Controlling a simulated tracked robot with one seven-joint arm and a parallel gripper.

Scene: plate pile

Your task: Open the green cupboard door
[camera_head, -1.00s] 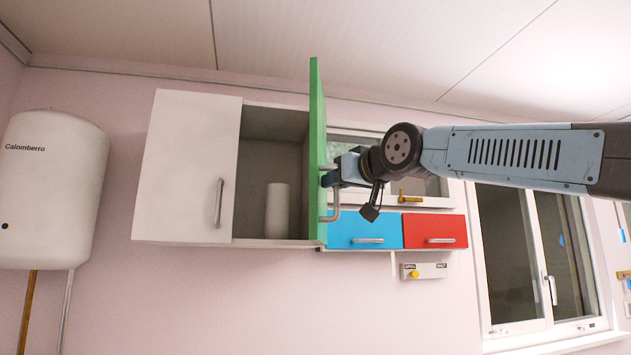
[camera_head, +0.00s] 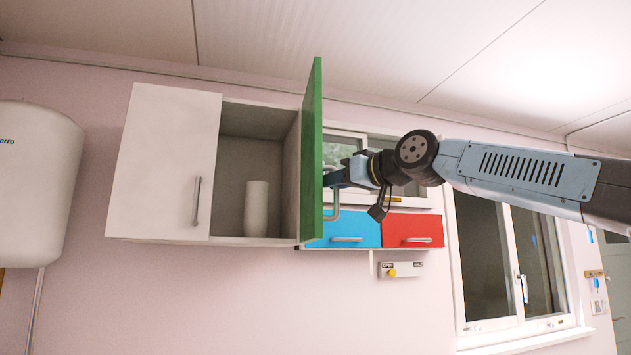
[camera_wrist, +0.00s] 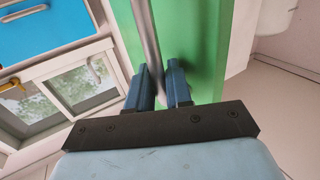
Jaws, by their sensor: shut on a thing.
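The green cupboard door (camera_head: 312,160) stands swung out from the wall cupboard, seen at a steep angle in the head view. Its inside compartment (camera_head: 235,160) is exposed. The door's grey bar handle (camera_head: 331,214) is on the right-hand face. My gripper (camera_head: 332,178) is at the upper part of this handle. In the wrist view the green door (camera_wrist: 205,40) fills the upper middle, and my gripper (camera_wrist: 164,82) has its two blue fingers shut on the grey handle (camera_wrist: 145,30) between them.
A white cup-like cylinder (camera_head: 256,208) stands inside the cupboard. The white door (camera_head: 165,160) beside it is shut. Blue (camera_head: 342,230) and red (camera_head: 412,231) drawer fronts, a small window and a switch panel (camera_head: 401,270) lie to the right. A white water heater (camera_head: 35,185) hangs at left.

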